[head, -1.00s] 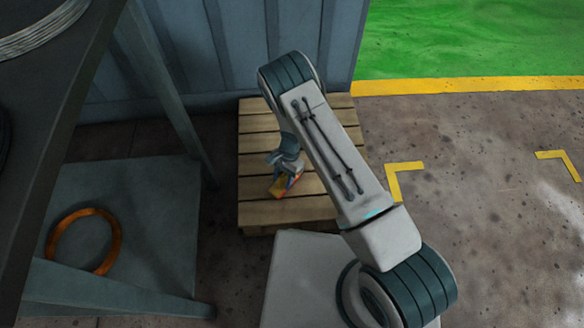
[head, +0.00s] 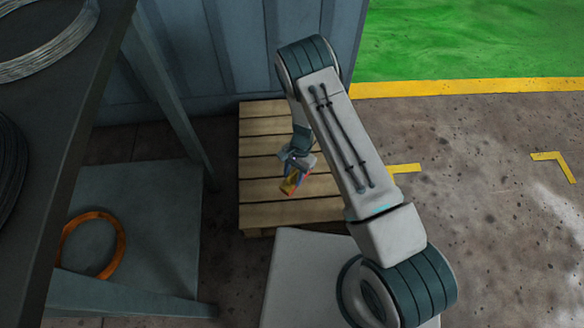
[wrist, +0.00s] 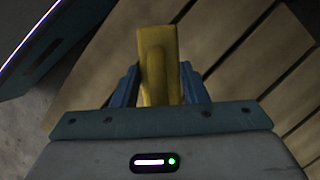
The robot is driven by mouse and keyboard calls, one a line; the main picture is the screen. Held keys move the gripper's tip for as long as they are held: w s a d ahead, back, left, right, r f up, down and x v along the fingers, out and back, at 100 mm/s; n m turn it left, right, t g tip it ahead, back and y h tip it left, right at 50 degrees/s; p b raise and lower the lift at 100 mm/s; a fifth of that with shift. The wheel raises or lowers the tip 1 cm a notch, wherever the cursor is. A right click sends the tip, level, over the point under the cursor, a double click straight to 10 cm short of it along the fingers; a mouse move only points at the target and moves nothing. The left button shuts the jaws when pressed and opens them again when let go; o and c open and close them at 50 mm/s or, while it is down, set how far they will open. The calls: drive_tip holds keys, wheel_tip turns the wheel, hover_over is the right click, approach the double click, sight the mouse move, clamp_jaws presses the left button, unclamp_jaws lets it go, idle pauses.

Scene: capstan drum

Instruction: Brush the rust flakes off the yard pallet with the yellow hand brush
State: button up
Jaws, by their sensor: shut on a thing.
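The yellow hand brush (head: 290,184) is in my gripper (head: 298,166), over the front middle part of the wooden yard pallet (head: 262,191). In the wrist view my gripper (wrist: 160,88) is shut on the yellow brush (wrist: 158,50), with a blue-grey finger on each side. The brush looks tilted in the head view. I cannot tell whether its bristles touch the slats. The pallet's slats also show in the wrist view (wrist: 240,65). I make out no rust flakes on the visible slats; part of the pallet is hidden behind my arm.
A dark workbench (head: 75,110) with wire coils (head: 45,45) stands at left. An orange ring (head: 112,262) lies on its lower shelf (head: 150,240). A blue-grey wall (head: 220,50) stands behind the pallet. The concrete floor at right (head: 490,230) is clear, with yellow markings.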

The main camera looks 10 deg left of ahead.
sight(293, 173)
drive_tip(key=shift+r+p, duration=0.8)
drive_tip(key=shift+r, duration=0.75)
